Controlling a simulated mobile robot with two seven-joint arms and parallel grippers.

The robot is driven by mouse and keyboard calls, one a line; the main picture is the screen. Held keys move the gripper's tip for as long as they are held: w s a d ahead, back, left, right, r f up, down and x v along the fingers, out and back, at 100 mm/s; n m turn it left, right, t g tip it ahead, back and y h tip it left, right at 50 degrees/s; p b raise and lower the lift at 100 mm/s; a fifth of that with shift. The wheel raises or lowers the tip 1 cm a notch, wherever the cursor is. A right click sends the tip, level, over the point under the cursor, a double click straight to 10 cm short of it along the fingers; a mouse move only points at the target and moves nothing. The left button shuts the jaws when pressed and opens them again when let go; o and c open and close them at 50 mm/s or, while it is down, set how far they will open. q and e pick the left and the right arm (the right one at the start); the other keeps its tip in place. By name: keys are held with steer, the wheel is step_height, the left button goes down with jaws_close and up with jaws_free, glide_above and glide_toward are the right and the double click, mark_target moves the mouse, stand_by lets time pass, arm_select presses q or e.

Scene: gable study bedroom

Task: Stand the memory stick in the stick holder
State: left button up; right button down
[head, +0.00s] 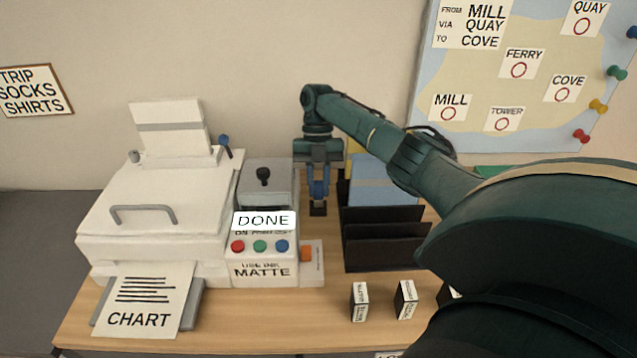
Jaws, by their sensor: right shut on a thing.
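My right gripper (318,192) reaches in from the right and points down behind the printer's control panel, left of the black rack. Its narrow blue-grey fingers are shut on a small dark piece (318,208), which I take to be the memory stick. It is mostly covered by the fingers and shows little detail. I cannot tell whether its lower end touches anything. I cannot make out the stick holder for certain. My left gripper is not in view.
A white printer (150,205) with a CHART sheet (145,300) fills the left of the desk (250,335). Its panel (263,250) reads DONE. A small box with an orange part (306,253) stands beside it. A black rack (385,255) and two small cartons (360,302) (405,300) stand right.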

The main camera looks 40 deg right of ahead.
mark_target(318, 183)
steer(key=shift+f+b, duration=0.7)
steer(key=shift+f, duration=0.3)
steer(key=c, duration=1.2)
jaws_free()
steer(key=v, duration=0.6)
steer(key=shift+r, duration=0.2)
steer(key=shift+w+d+r, duration=0.2)
steer(key=shift+w+r, duration=0.05)
steer(key=shift+r, duration=0.3)
